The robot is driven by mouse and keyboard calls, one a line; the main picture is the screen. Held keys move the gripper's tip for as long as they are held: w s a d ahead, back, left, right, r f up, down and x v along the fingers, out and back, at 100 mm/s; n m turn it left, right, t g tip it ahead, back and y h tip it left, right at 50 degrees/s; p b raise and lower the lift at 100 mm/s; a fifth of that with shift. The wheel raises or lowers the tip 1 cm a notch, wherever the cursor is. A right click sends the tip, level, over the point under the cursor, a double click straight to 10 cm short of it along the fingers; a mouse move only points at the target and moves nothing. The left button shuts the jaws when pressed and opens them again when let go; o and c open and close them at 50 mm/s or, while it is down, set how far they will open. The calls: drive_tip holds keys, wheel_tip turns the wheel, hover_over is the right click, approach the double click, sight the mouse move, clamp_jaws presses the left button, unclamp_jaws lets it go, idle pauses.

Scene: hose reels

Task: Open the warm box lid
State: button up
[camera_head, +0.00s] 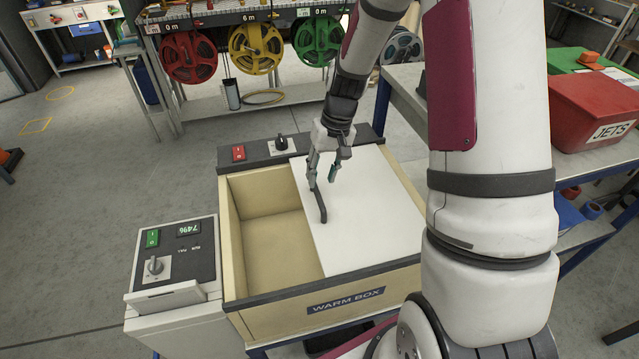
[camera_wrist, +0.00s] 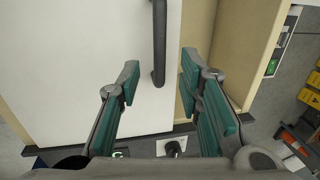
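The warm box (camera_head: 345,297) is a tan wooden box with dark edges and a label on its front. Its white lid (camera_head: 374,215) covers the right part, and the left part of the box is uncovered, showing a bare inside. A dark upright bar handle (camera_head: 321,203) stands along the lid's left edge; it also shows in the wrist view (camera_wrist: 159,40). My gripper (camera_head: 323,180) is over the lid at the handle's far end. In the wrist view my gripper (camera_wrist: 160,70) is open, with the handle's end between the fingertips, apart from both.
A control unit (camera_head: 175,257) with a knob stands left of the box. A dark panel (camera_head: 285,145) with a red switch and knob runs along the box's back. A red JETS bin (camera_head: 595,108) is on a table at right. Hose reels (camera_head: 255,48) hang behind.

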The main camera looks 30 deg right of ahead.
wheel_tip(320, 180, up, 7)
drive_tip(key=d, duration=0.1)
drive_tip(key=shift+s+d+r, duration=0.15)
drive_tip(key=shift+d+r, duration=0.05)
drive_tip(key=shift+d, duration=0.05)
idle(0.4)
drive_tip(key=s+a+r+n+t+h, duration=0.1)
drive_tip(key=s+a+r, duration=0.2)
drive_tip(key=s+r, duration=0.3)
drive_tip(key=s+a+r+t+h, duration=0.1)
drive_tip(key=s+a+r, duration=0.25)
drive_tip(key=r, duration=0.35)
drive_tip(key=s+a+r+n+t, duration=0.1)
drive_tip(key=s+r, duration=0.3)
drive_tip(key=s, duration=1.1)
drive_tip(key=shift+a+t, duration=0.5)
idle(0.7)
